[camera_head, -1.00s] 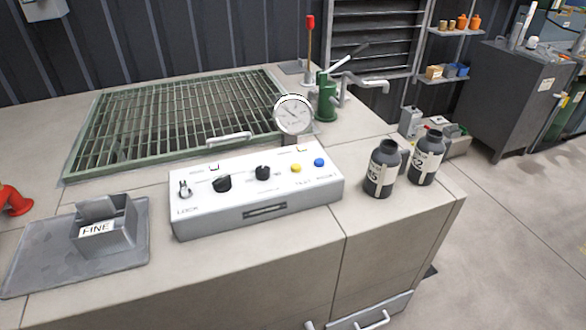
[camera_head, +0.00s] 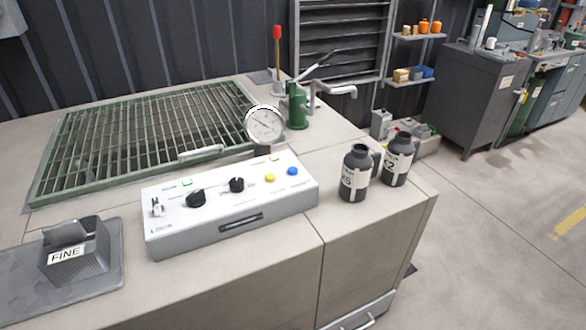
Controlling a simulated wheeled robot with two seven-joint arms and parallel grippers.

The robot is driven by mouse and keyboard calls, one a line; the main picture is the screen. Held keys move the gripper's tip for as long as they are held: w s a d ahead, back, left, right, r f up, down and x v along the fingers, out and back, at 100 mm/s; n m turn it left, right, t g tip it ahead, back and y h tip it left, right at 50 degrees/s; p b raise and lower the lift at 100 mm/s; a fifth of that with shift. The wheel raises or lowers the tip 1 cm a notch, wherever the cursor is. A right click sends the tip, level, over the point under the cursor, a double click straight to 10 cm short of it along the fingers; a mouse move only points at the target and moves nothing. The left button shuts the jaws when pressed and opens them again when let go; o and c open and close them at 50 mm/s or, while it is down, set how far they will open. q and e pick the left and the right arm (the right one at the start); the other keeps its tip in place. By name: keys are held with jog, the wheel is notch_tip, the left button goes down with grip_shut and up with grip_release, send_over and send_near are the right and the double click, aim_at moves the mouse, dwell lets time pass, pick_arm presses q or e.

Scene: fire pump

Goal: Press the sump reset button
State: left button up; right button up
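The white control box (camera_head: 232,214) sits on the bench top. At its right end are a yellow button (camera_head: 269,177) and a blue button (camera_head: 292,171). The lettering by them is too blurred to read, so I cannot tell which is the sump reset. Two black knobs, one left (camera_head: 195,198) and one right (camera_head: 237,185), and a toggle switch (camera_head: 157,207) are further left. Neither of my grippers is in view.
A pressure gauge (camera_head: 264,125) stands just behind the box. A green grating (camera_head: 140,140) lies behind left. Two dark bottles, one left (camera_head: 355,174) and one right (camera_head: 397,160), stand to the right. A grey bin marked FINE (camera_head: 75,250) sits at the left.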

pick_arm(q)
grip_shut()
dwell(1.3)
